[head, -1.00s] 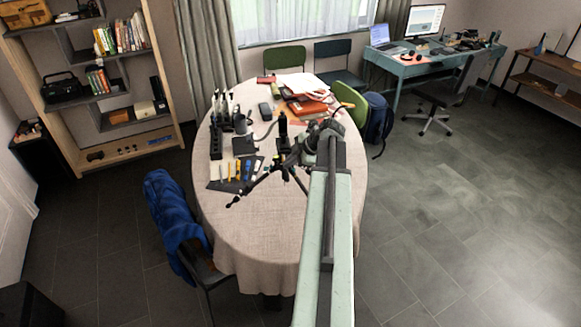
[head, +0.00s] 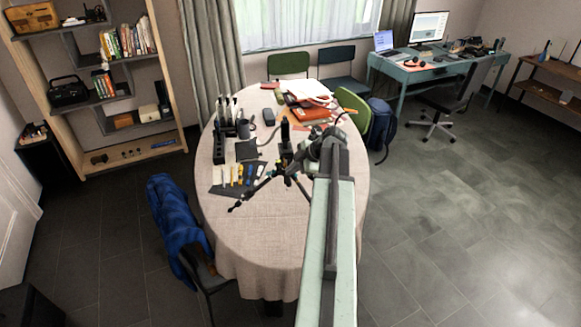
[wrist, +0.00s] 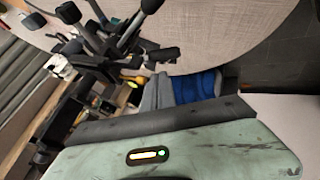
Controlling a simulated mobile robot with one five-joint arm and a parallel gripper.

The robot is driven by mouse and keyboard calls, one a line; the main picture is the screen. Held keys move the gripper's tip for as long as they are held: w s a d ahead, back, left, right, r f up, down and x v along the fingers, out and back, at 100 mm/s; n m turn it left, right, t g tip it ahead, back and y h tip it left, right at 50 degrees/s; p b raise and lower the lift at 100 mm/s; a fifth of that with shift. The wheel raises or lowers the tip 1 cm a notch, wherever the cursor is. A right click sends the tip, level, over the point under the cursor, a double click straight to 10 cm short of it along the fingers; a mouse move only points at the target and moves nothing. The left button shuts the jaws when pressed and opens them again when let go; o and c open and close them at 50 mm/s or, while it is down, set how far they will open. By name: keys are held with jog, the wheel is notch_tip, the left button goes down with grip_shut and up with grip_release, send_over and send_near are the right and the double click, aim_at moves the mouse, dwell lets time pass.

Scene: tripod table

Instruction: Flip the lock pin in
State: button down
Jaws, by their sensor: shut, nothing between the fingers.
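A small black tripod (head: 262,186) stands on the round table (head: 262,245), its dark legs spread over the cloth. My gripper (head: 299,164) is shut and empty, close beside the tripod's upper part at the end of my arm. I cannot tell whether they touch. In the wrist view, dark tripod parts (wrist: 128,38) crowd the upper left, with the pale tablecloth behind. The lock pin is too small or hidden to make out in either view.
A dark mat with yellow and white tools (head: 236,174) lies left of the tripod. A black rack (head: 219,150), and papers with orange books (head: 308,100), stand farther back. A chair with a blue jacket (head: 178,220) is at the left. The front of the table is clear.

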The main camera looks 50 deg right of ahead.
jog(key=s+a+p+v, duration=0.1)
jog(key=p+v, duration=0.7)
jog(key=v, duration=0.3)
jog(key=shift+f, duration=0.25)
jog(key=shift+d, duration=0.1)
